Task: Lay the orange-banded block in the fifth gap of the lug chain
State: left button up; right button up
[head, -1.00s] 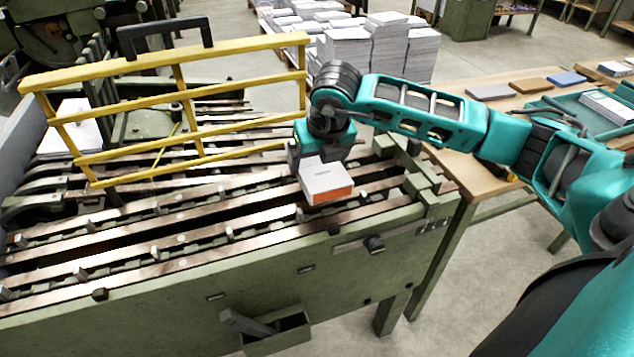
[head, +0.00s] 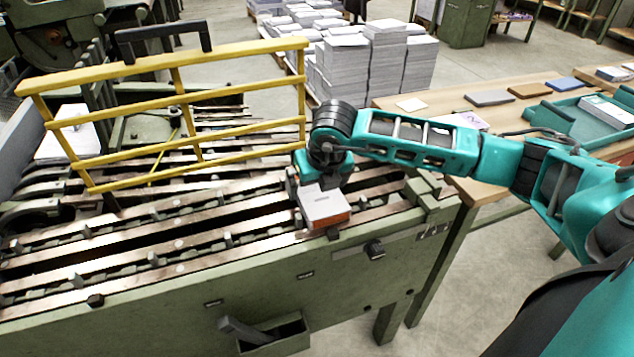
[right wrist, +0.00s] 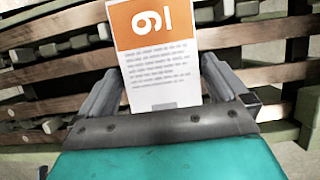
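The orange-banded block (head: 322,205) is white with an orange end, over the right end of the lug chain (head: 228,238). My right gripper (head: 320,188) is shut on the block, low over the rails. Whether the block touches the rails or lugs beneath cannot be told. The lugs stand in rows along the long rails. My left gripper is out of view.
A yellow guard frame (head: 180,99) stands over the rails at left. A green side plate (head: 250,275) with a knob (head: 374,249) faces me. A wooden table (head: 440,98) at right holds flat blocks and a teal tray (head: 560,115). Paper stacks (head: 385,60) stand behind.

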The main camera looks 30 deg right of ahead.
jog(key=shift+r, duration=0.15)
jog(key=p+v, duration=0.2)
jog(key=v, duration=0.9)
jog(key=shift+s+r, duration=0.3)
jog(key=shift+r, duration=0.05)
jog(key=shift+a, duration=0.1)
